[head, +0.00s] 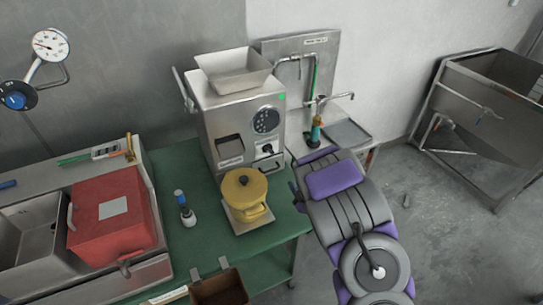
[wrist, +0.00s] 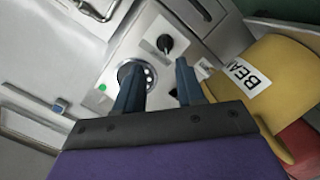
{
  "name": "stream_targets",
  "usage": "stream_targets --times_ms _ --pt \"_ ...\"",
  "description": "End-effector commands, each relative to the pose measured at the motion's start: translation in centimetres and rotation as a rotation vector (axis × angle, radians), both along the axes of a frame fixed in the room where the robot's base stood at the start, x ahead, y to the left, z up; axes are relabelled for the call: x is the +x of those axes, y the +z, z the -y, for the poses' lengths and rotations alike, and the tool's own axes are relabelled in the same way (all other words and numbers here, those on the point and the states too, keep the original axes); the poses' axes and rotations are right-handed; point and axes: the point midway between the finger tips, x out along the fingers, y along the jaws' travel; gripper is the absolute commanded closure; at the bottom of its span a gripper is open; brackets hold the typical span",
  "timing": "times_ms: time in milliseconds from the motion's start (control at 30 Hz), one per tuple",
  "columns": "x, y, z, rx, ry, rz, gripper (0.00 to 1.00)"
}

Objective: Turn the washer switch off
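A steel machine (head: 245,125) with a hopper on top stands at the back of the green table. Its front has a round black dial (head: 266,119) and a small black knob (head: 267,149) on a light plate. No readable label marks either as the washer switch. In the wrist view the knob (wrist: 165,43) lies ahead, just beyond the gap between my fingers, and the dial (wrist: 146,76) is partly hidden by the left finger. My gripper (wrist: 157,72) is open and empty, apart from the knob. In the head view it is right of the machine front (head: 291,172).
A yellow pot (head: 245,190) stands on the table (head: 185,245) below the machine front; it is close on the right in the wrist view (wrist: 285,75). A small bottle (head: 187,212), red box (head: 110,215) and steel sink (head: 35,235) are left. A faucet (head: 335,98) is right.

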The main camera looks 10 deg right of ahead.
Motion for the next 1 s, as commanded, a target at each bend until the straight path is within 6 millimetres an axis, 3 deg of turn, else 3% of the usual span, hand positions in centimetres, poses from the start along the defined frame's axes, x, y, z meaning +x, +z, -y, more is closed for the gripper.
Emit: stream_targets --times_ms 200,367,1000 --pt "-0.8 -0.7 -1.3 0.025 0.056 0.091 0.62" --pt "0.0 -0.7 -1.7 0.026 0.065 0.106 0.62" --pt "10.1 -0.6 -4.4 0.028 0.062 0.106 0.62"
